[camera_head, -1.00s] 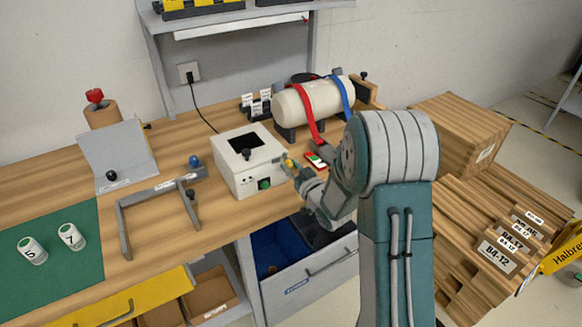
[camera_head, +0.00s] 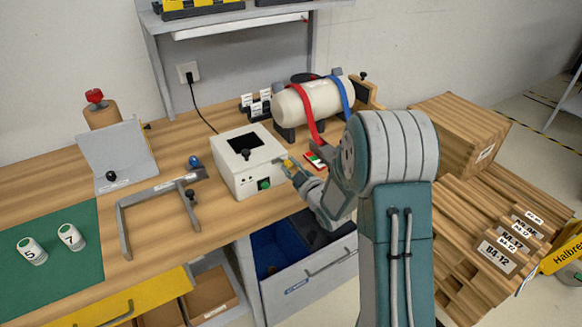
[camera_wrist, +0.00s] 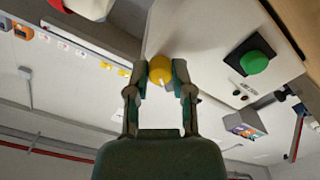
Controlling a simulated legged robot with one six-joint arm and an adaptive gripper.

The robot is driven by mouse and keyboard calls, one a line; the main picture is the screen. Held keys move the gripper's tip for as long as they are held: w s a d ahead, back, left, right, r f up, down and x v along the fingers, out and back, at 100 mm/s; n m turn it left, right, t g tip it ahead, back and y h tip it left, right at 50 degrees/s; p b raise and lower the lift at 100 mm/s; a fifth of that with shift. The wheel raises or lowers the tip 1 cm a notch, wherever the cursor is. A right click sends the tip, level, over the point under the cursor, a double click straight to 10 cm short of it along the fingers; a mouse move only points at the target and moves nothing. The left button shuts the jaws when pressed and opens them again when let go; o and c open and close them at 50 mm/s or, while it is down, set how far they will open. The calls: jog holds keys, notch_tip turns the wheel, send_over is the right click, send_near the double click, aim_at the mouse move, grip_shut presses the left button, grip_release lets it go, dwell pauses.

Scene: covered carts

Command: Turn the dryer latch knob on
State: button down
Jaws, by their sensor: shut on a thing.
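The dryer is a white box (camera_head: 250,172) with a dark window and a black knob on top, standing on the wooden bench. A green button (camera_wrist: 254,62) sits on a black plate on its front; it also shows in the head view (camera_head: 264,184). A yellow knob (camera_wrist: 160,69) with a pale pointer line is at the dryer's right side. My gripper (camera_wrist: 160,75) is shut on this yellow knob, one fingertip on each side. In the head view my gripper (camera_head: 288,166) is at the dryer's right edge, and the knob is mostly hidden by the fingers.
A cream cylinder (camera_head: 315,103) with red and blue straps lies behind the dryer to the right. A red and green item (camera_head: 315,160) lies close behind my gripper. A grey frame (camera_head: 160,205) stands to the left. Stacked wooden boxes (camera_head: 500,225) are at the right.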

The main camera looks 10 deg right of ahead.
dwell(0.4)
jog(key=shift+c, duration=2.4)
grip_release()
jog(key=shift+a, duration=0.15)
jog(key=v, duration=1.2)
